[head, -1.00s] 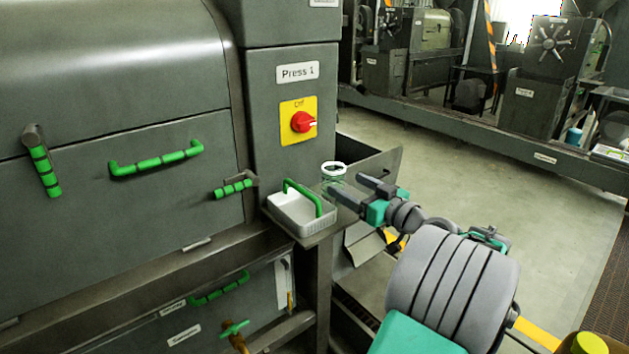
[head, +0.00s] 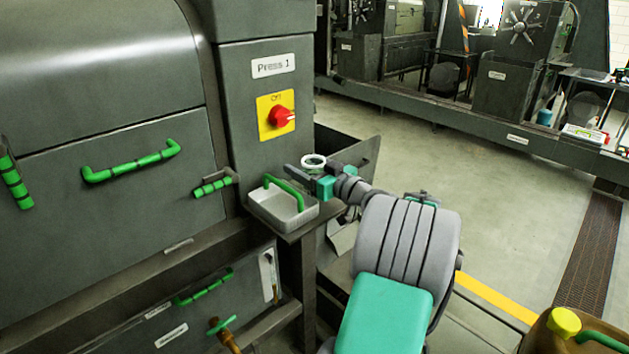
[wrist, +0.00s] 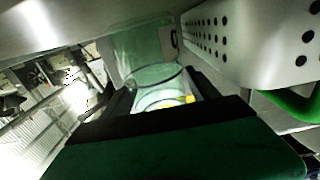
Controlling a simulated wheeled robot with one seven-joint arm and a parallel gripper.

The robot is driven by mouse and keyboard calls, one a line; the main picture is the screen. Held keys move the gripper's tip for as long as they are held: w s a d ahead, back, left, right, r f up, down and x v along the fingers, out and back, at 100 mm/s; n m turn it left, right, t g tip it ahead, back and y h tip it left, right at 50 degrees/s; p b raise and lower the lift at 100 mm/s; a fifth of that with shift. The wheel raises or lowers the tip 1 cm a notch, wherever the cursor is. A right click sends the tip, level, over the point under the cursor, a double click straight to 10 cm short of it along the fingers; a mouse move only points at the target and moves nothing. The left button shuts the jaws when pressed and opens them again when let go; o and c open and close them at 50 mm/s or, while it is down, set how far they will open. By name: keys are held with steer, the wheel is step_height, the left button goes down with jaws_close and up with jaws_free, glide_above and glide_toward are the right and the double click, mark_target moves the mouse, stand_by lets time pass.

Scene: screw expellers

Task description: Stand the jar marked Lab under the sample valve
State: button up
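A clear glass jar with a white rim (head: 313,161) stands on the small shelf beside the press. It also shows in the wrist view, greenish and see-through (wrist: 150,60), with a dark-edged mark at its side that I cannot read. My gripper (head: 300,172) reaches in from the right with its two dark fingers on either side of the jar. In the wrist view the fingers (wrist: 160,97) flank the glass and look spread, with no clear grip on it. A brass valve with a green handle (head: 222,327) sits low on the press front; its outlet is cut off by the frame edge.
A white perforated tray with a green handle (head: 284,213) stands on the shelf right beside the jar. The press cabinet (head: 262,100) with its red switch rises behind. A yellow-capped container (head: 570,335) is at the lower right. Open floor (head: 480,200) lies to the right.

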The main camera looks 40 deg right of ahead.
steer(key=c, duration=1.5)
steer(key=shift+o, duration=0.2)
steer(key=shift+r, duration=0.1)
